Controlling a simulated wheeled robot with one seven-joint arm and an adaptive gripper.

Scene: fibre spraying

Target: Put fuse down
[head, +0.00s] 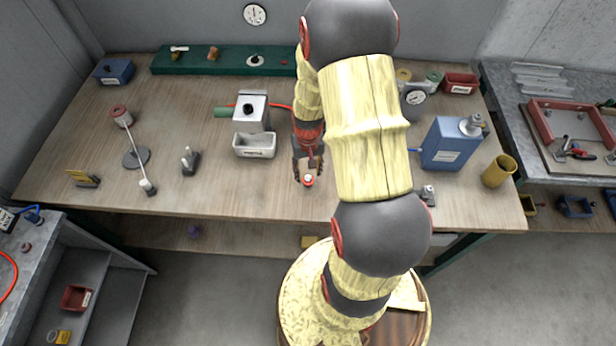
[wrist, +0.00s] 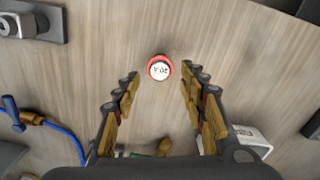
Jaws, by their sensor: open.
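The fuse (wrist: 159,69) is a small cylinder with a white top and a red rim, seen from above in the wrist view. It stands on the wooden bench top, and in the head view the fuse (head: 308,180) shows near the front of the bench. My gripper (wrist: 157,82) is open, with one finger on each side of the fuse and visible gaps between them. In the head view my gripper (head: 308,172) is low over the bench, partly hidden by my own arm.
A white tray (head: 254,147) stands left of my gripper. A blue canister (head: 452,144) and a yellow cup (head: 498,170) stand at the right. A small stand (head: 190,161) and a lamp-like rod (head: 138,158) are at the left. Bare bench (head: 230,195) lies in front.

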